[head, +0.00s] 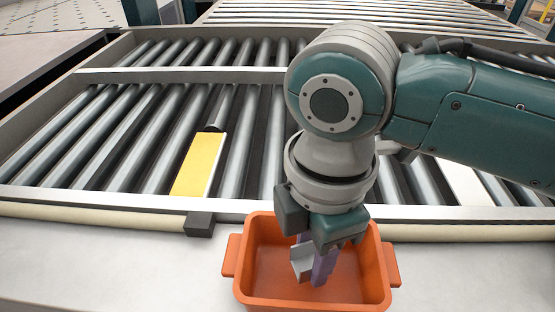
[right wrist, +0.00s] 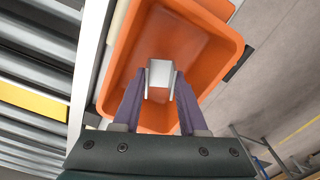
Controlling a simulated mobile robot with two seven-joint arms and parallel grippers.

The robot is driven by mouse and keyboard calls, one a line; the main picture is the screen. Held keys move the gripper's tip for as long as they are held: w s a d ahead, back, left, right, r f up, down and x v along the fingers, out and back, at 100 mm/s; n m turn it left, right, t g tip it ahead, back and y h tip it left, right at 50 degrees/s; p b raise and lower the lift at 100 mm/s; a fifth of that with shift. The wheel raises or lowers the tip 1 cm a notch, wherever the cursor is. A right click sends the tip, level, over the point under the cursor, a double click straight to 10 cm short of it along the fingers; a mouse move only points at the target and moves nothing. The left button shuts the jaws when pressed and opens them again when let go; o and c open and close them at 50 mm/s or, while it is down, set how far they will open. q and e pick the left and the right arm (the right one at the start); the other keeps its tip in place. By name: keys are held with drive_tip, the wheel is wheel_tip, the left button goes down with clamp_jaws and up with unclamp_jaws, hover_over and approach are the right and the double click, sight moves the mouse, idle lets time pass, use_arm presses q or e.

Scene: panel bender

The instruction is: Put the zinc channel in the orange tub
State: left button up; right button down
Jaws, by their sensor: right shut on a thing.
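The orange tub (head: 262,275) stands on the pale ledge in front of the roller table, and it fills the middle of the right wrist view (right wrist: 185,45). My right gripper (head: 315,268) points down over the tub with its purple fingers inside the tub's outline. It is shut on the zinc channel (head: 300,260), a short grey U-shaped piece, which shows between the fingertips in the right wrist view (right wrist: 160,78). The channel's height above the tub floor is hard to tell. No other thing shows in the tub. My left gripper is not in view.
A yellow plate (head: 200,165) lies on the rollers at left of centre. A dark block (head: 199,223) sits at the roller table's front edge, left of the tub. The pale ledge (head: 90,265) is clear to the left.

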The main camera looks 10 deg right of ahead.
sight(309, 269)
drive_tip(key=shift+f+b, duration=0.3)
drive_tip(key=shift+f, duration=1.5)
drive_tip(key=shift+f, duration=0.1)
drive_tip(key=shift+c, duration=2.2)
unclamp_jaws()
